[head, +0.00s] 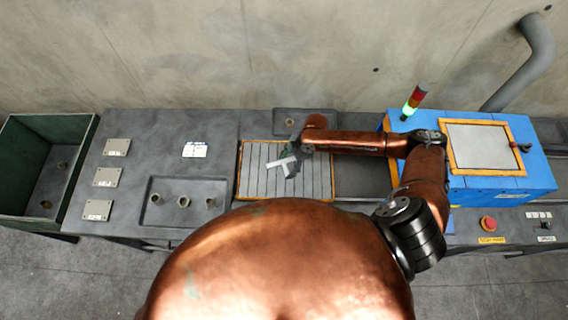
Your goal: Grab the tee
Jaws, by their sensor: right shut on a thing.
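A light grey T-shaped piece, the tee (281,162), is at my right gripper (292,160), above the slatted panel (252,180) in the middle of the bench. My right arm comes in from the right, and its gripper is shut on the tee. The gripper and wrist partly cover the tee, and the fingers are small and hard to make out. I cannot tell whether the tee touches the slats. My left gripper is not in view.
A dark tray (168,221) with several small round fittings lies left of the panel. Three labelled plates (107,177) lie further left, beside a green bin (17,169). A blue machine (533,167) with an orange-framed window stands right. A red button (488,223) sits in front.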

